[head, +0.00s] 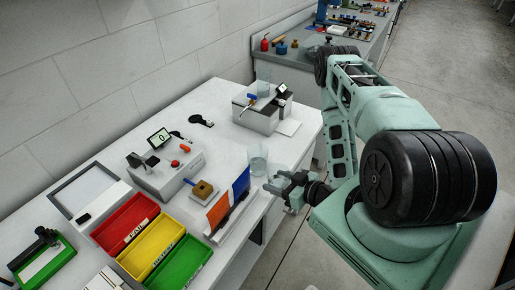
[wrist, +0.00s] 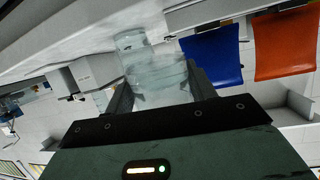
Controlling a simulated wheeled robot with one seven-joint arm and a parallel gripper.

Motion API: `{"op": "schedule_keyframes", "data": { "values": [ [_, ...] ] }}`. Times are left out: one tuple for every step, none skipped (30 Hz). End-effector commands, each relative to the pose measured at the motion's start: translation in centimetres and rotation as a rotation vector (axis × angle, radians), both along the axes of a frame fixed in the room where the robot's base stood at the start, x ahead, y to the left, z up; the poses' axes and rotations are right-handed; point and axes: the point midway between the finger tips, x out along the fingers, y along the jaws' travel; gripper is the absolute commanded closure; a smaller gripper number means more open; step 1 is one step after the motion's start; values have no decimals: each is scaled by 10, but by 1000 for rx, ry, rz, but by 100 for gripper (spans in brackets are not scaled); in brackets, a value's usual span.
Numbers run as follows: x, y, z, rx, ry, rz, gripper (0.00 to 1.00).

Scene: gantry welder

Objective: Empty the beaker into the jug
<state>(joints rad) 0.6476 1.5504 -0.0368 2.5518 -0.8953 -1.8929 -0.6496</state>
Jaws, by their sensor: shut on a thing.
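My gripper (head: 283,187) is beside the front edge of the white workbench. In the wrist view my gripper (wrist: 158,88) is shut on a clear glass vessel, the beaker (wrist: 160,72), which sits between the two fingers. The beaker is hard to make out in the head view, and I cannot tell how full it is. A second clear vessel, apparently the jug (head: 257,157), stands on the bench just beyond my gripper. In the wrist view a clear rounded vessel, likely the jug (wrist: 130,41), shows behind the beaker; I cannot tell whether they touch.
Blue and orange panels (head: 241,184) stand left of my gripper. Red, yellow and green bins (head: 150,250) lie further left. A grey box with a tap (head: 256,115) and another clear container (head: 263,78) are at the back. A grey device with a display (head: 165,170) stands mid-bench.

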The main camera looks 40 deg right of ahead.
Motion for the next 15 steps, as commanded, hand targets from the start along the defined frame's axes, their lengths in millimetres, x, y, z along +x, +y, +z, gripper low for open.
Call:
{"op": "schedule_keyframes", "data": {
  "values": [
    [3, -1, 8, 3, 27, 0, 69],
    [5, -1, 10, 5, 46, 0, 69],
    [6, -1, 12, 11, 72, 1, 69],
    [8, -2, 13, 13, 91, 0, 69],
    [9, -2, 14, 18, 111, -1, 69],
    [11, -2, 14, 22, 136, 0, 69],
    [13, -2, 15, 25, 155, 2, 69],
    [14, -2, 16, 30, 174, 1, 69],
    [16, -3, 17, 33, 200, 1, 69],
    [18, -3, 17, 36, 218, 0, 69],
    [19, -3, 18, 40, 237, 1, 69],
    [21, -4, 20, 44, 264, 0, 69],
    [23, -4, 20, 48, 281, -1, 69],
    [25, -4, 21, 51, 300, 0, 69],
    [27, -5, 22, 55, 325, 1, 69]
  ]
}}
